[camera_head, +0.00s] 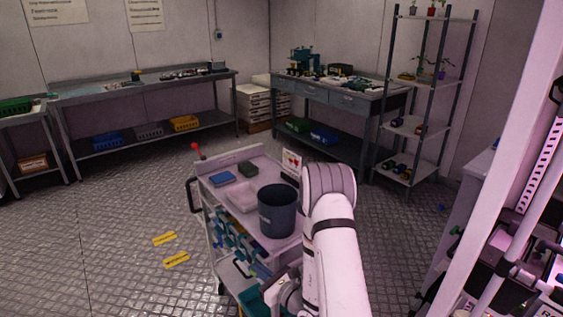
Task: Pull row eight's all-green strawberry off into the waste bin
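A dark grey-blue bucket (278,213), which looks like the waste bin, stands upright on the top of a white cart, just left of my white arm. Its inside looks dark, and I cannot make out any contents. No strawberry and no row eight label can be made out in this view. My arm rises from the bottom edge to a rounded joint beside the bucket. My gripper's fingers cannot be seen.
Pink-lit rack structure (520,240) fills the right edge. Workbenches and a shelf unit (421,85) line the walls. The floor at left is open.

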